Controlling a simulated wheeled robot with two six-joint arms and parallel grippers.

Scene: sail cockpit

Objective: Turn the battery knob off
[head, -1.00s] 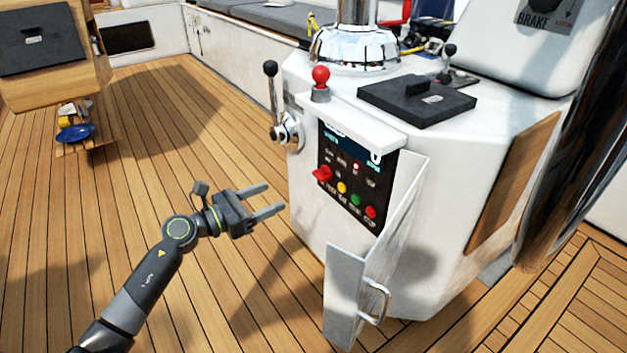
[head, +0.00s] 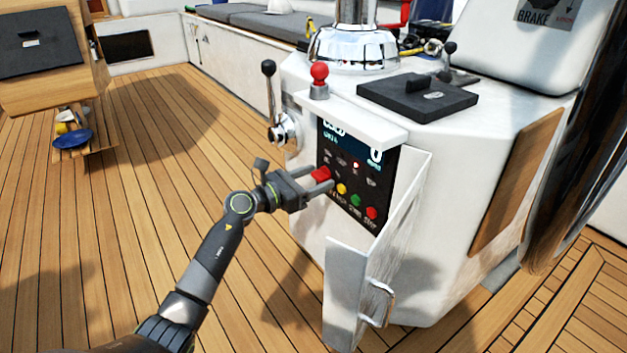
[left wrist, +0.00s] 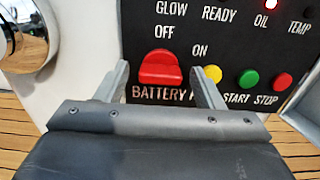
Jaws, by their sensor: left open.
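The red battery knob (head: 321,174) sits at the left of the black control panel (head: 352,200) on the white pedestal. In the left wrist view the red knob (left wrist: 160,69) is above the BATTERY label, with OFF above it and ON to its upper right. My left gripper (head: 324,178) is open, with one finger on each side of the knob. In the left wrist view the fingers of my left gripper (left wrist: 164,84) flank the knob with small gaps. My right gripper is not in view.
Yellow (head: 341,188), green (head: 355,200) and red (head: 371,213) buttons lie just right of the knob. The white panel door (head: 345,290) hangs open on the right and below. A black-handled lever (head: 269,95) stands at upper left.

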